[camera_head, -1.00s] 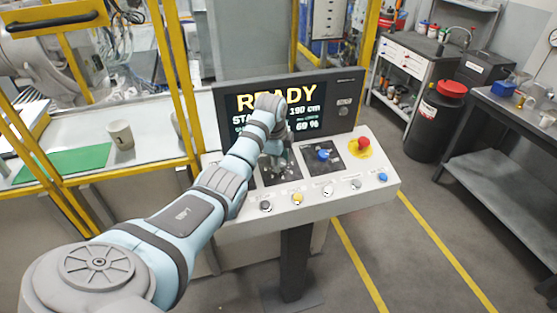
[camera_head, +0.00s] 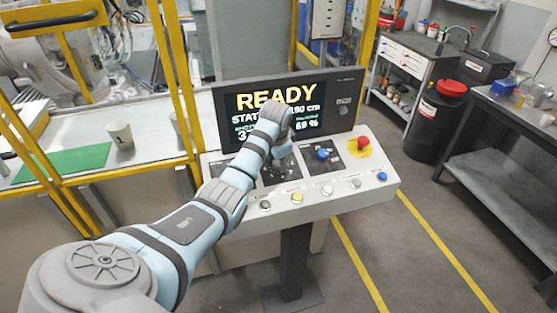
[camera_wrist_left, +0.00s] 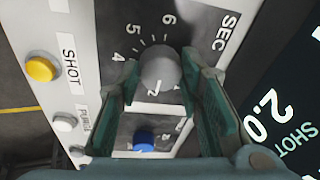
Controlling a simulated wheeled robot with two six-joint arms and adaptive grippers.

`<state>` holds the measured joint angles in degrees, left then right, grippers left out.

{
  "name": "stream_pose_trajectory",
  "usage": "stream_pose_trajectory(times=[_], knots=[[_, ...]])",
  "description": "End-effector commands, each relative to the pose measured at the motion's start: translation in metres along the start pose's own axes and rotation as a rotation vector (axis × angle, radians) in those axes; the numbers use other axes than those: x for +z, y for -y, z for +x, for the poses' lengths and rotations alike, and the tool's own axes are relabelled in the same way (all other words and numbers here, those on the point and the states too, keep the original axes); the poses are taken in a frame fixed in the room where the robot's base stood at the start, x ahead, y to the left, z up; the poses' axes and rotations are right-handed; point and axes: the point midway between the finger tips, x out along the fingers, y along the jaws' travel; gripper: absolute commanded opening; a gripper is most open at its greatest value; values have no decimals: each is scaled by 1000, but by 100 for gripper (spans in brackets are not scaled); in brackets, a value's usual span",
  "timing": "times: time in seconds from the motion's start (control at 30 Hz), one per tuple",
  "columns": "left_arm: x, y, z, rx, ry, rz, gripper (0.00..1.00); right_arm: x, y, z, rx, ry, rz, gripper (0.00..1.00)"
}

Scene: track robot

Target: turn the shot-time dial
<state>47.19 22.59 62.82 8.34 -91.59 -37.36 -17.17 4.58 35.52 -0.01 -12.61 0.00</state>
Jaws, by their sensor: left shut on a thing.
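The shot-time dial is a round grey knob (camera_wrist_left: 160,68) on a dark plate marked SEC, with numbers around it, in the left wrist view. My left gripper (camera_wrist_left: 162,74) is shut on this knob, one green finger on each side. In the head view my left gripper (camera_head: 281,162) is low over the left part of the sloped console (camera_head: 345,188), and the hand hides most of the dial. The screen (camera_head: 232,103) behind shows READY, with some text covered by my wrist. My right gripper is not in view.
Right of the dial are a blue knob (camera_head: 323,154) and a red mushroom button (camera_head: 363,143). Several small buttons, including a yellow one (camera_head: 297,197), line the console's front.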

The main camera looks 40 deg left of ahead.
Motion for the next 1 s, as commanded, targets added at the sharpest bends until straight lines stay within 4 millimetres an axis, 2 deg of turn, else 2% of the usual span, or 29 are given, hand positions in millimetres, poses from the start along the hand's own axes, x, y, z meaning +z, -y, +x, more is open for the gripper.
stream_pose_trajectory(times=[0.03,0.6,1.0], knots=[[2,-6,4,10,12,-38,5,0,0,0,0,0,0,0],[1,-7,4,-71,44,-549,5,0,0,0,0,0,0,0],[1,-6,4,-104,56,-745,5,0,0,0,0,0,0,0]])
